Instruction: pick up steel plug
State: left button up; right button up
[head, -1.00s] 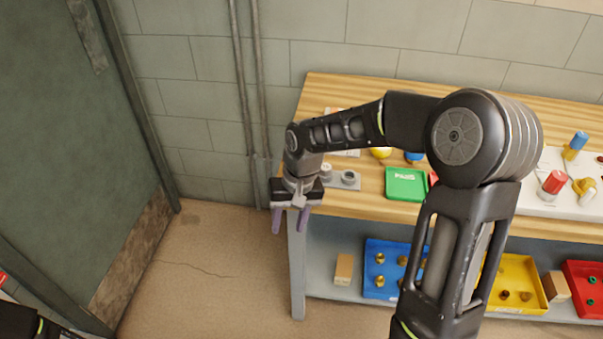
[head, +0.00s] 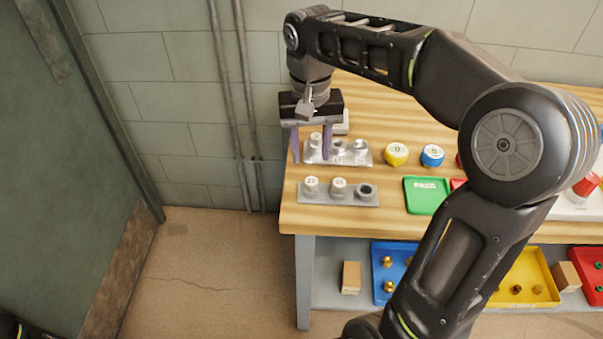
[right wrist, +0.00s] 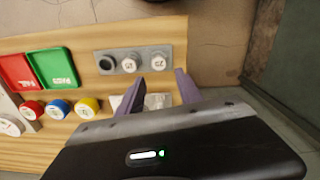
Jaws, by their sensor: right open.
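My right gripper (head: 311,158) is open and empty, pointing down over the left end of the back grey rack (head: 334,158). This rack holds small steel-coloured pieces: a pale-topped one (head: 315,141) between or behind the fingers as seen, and others to its right. The front grey rack (head: 324,198) holds two plugs with numbered white tops, a left one (head: 311,185) and a middle one (head: 338,187); its right place shows a dark opening. In the right wrist view the fingers (right wrist: 160,84) partly hide the back rack. Which piece is the steel plug I cannot tell. My left gripper is not seen.
A yellow-sided cap (head: 396,154), a blue-sided cap (head: 432,155) and a green tray (head: 426,195) lie to the right on the wooden bench (head: 300,221). A blue bin (head: 385,256) and a yellow bin (head: 534,271) stand on the shelf below. My right arm hides part of the bench.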

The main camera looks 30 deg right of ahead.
aim_at(311, 181)
jog(key=shift+s+r, duration=0.1)
jog(key=shift+s, duration=0.2)
notch_tip(311, 181, down, 2)
jog(key=shift+w, duration=0.1)
jog(key=shift+f, duration=0.4)
notch_tip(311, 181, down, 5)
jog(key=shift+f+p, duration=0.1)
jog(key=shift+p, duration=0.25)
jog(key=shift+c, duration=0.3)
grip_shut()
dwell(0.4)
